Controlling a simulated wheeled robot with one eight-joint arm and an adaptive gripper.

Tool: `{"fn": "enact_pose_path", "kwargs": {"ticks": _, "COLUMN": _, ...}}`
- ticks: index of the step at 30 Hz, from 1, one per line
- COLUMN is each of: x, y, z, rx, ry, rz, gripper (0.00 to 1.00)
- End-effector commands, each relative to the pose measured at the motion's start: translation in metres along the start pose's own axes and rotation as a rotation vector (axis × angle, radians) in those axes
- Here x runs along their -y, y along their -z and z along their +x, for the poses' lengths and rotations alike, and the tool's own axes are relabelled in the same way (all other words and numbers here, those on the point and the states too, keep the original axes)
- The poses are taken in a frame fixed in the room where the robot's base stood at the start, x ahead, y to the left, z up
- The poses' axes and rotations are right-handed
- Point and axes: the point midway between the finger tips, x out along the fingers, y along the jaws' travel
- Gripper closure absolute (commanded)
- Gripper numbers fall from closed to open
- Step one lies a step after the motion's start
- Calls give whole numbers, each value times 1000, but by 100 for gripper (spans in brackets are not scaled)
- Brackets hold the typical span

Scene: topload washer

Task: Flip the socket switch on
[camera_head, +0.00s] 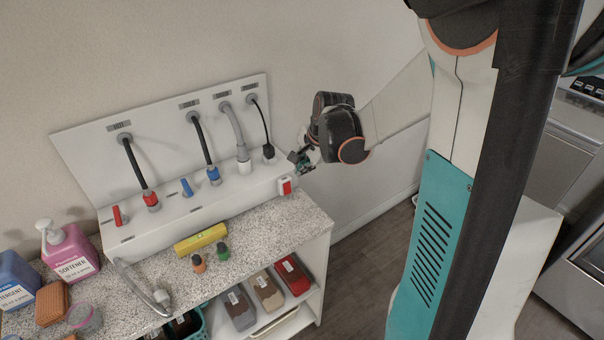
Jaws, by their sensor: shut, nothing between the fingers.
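The socket switch (286,187) is a small white piece with a red face on the front right end of the white utility panel (235,200). Whether it is on or off is too small to tell. My gripper (298,162) is shut and empty, at the right end of the panel, just above and slightly right of the switch. I cannot tell whether it touches the panel. A black power plug (268,151) with a black cord stands on the panel's top, left of my gripper.
Red (121,215) and blue (187,187) valve handles and several hoses are on the panel. A softener bottle (70,252) stands left. Floor is free right of the counter.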

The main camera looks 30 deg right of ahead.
Motion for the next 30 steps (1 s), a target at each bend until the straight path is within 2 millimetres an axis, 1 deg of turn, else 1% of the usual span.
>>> {"fn": "enact_pose_path", "kwargs": {"ticks": 1, "x": 2, "y": 0, "z": -9, "rx": 0, "ry": 0, "rz": 0, "gripper": 100}}
{"fn": "enact_pose_path", "kwargs": {"ticks": 3, "x": 4, "y": 0, "z": -17, "rx": 0, "ry": 0, "rz": 0, "gripper": 100}}
{"fn": "enact_pose_path", "kwargs": {"ticks": 7, "x": 6, "y": 0, "z": -24, "rx": 0, "ry": 0, "rz": 0, "gripper": 100}}
{"fn": "enact_pose_path", "kwargs": {"ticks": 25, "x": 6, "y": 0, "z": -26, "rx": 0, "ry": 1, "rz": -2, "gripper": 100}}
{"fn": "enact_pose_path", "kwargs": {"ticks": 28, "x": 13, "y": -10, "z": -32, "rx": 2, "ry": 12, "rz": -46, "gripper": 100}}
{"fn": "enact_pose_path", "kwargs": {"ticks": 29, "x": 17, "y": -17, "z": -37, "rx": 3, "ry": 19, "rz": -77, "gripper": 100}}
{"fn": "enact_pose_path", "kwargs": {"ticks": 30, "x": 23, "y": -28, "z": -44, "rx": 5, "ry": 33, "rz": -130, "gripper": 100}}
